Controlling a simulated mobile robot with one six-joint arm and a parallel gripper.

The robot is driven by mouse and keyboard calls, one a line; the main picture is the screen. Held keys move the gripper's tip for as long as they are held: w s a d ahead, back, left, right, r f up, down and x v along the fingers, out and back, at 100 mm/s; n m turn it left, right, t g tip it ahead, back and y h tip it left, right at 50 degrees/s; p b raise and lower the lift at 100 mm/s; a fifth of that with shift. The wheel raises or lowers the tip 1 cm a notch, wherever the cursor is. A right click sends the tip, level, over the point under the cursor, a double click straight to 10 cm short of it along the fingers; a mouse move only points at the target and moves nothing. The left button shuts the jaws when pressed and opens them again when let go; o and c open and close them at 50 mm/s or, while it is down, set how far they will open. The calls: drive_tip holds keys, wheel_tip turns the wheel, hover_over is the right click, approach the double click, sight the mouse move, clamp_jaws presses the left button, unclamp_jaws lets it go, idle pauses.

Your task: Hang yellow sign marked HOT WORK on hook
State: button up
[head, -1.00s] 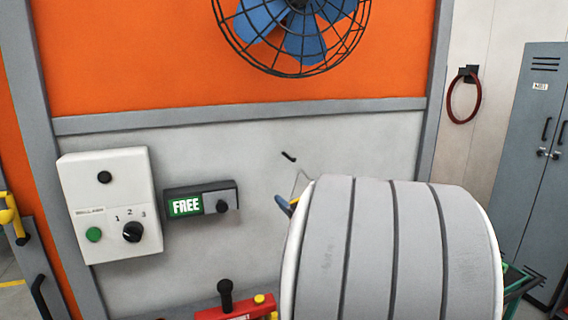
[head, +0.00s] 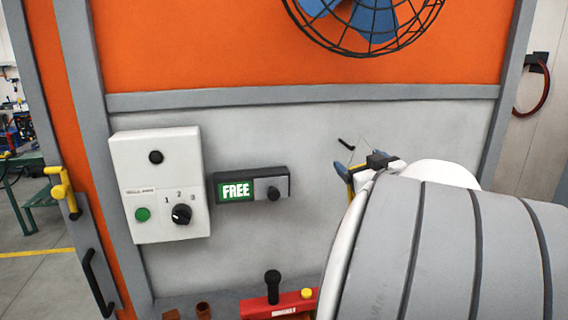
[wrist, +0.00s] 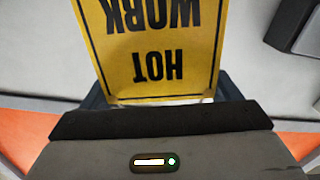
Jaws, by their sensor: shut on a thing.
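The yellow HOT WORK sign (wrist: 155,45) hangs from my gripper, with its black letters upside down in the wrist view. In the head view only a thin yellow edge of the sign (head: 350,184) shows; my arm hides the rest. My gripper (head: 347,171) is shut on the sign, its blue fingertips just below the hook. The hook (head: 346,143) is a short dark peg on the grey wall panel. A thin wire loop (head: 363,144) stands above the gripper, close to the hook's right in the picture. I cannot tell whether they touch.
A white control box (head: 160,185) and a dark unit reading FREE (head: 252,186) are on the panel to the left. A red block with a black knob (head: 280,304) is below. A caged fan (head: 365,20) is above. Bare panel surrounds the hook.

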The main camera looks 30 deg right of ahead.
sight(343, 159)
drive_tip(key=shift+f+b+x, duration=0.2)
drive_tip(key=shift+b+x, duration=0.2)
drive_tip(key=shift+x, duration=0.9)
drive_tip(key=shift+f+b+x, duration=0.15)
drive_tip(key=shift+b+x, duration=0.25)
drive_tip(key=shift+x, duration=0.85)
drive_tip(key=shift+w+d+f+b, duration=0.15)
drive_tip(key=shift+w+f+b, duration=0.45)
drive_tip(key=shift+f, duration=0.15)
drive_tip(key=shift+w+f, duration=0.1)
drive_tip(key=shift+f, duration=0.3)
drive_tip(key=o, duration=0.9)
drive_tip(key=shift+d, duration=0.1)
